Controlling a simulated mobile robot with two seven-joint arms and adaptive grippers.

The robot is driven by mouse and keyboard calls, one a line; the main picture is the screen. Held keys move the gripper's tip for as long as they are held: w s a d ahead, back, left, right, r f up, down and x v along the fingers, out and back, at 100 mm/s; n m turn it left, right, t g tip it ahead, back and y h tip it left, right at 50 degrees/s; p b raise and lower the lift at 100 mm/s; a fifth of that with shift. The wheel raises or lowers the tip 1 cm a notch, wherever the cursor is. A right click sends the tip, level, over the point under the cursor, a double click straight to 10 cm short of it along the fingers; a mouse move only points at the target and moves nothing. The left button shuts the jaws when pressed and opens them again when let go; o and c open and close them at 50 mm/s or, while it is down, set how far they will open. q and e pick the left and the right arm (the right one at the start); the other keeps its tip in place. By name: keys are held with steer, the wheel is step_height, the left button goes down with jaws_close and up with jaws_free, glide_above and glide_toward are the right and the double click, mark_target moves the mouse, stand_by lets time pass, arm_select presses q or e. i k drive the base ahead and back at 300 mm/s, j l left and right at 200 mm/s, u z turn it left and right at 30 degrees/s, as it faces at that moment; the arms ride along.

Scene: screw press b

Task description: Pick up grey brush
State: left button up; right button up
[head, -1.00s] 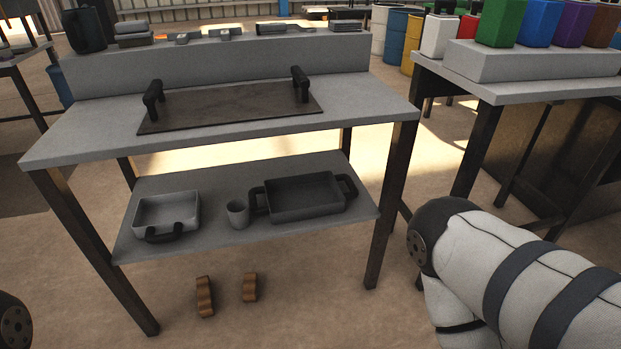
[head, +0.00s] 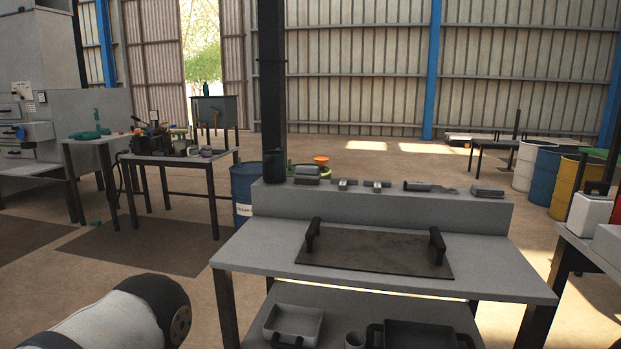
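Several small grey tools lie in a row on the raised back ledge (head: 400,208) of the grey workbench (head: 490,281). One is a long flat grey tool with a handle (head: 430,187). To its right is a grey block-like piece (head: 487,190). Two smaller grey tools, a left one (head: 345,184) and a right one (head: 378,184), lie nearer the middle. I cannot tell for certain which is the grey brush. Neither gripper is in view; only part of my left arm shows at lower left.
A dark board with two upright black handles (head: 375,250) lies on the benchtop. A grey tray (head: 293,325), a cup (head: 354,340) and a dark pan (head: 425,335) are on the lower shelf. A black column (head: 272,90) rises at the ledge's left end. Barrels (head: 565,185) stand at right.

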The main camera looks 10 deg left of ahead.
mark_target(304, 175)
steer(key=z, duration=3.75)
steer(key=u, duration=4.2)
steer(key=i+j+u, duration=0.6)
steer(key=u, duration=0.35)
steer(key=i+u, duration=0.45)
steer(key=i+j+z, duration=0.1)
steer(key=i, duration=0.35)
steer(key=i+j+z, duration=0.1)
steer(key=i+j, duration=0.2)
steer(key=i, duration=0.2)
steer(key=i+j+z, duration=0.1)
steer(key=i, duration=0.35)
steer(key=i+j+z, duration=0.1)
steer(key=i+j, duration=0.3)
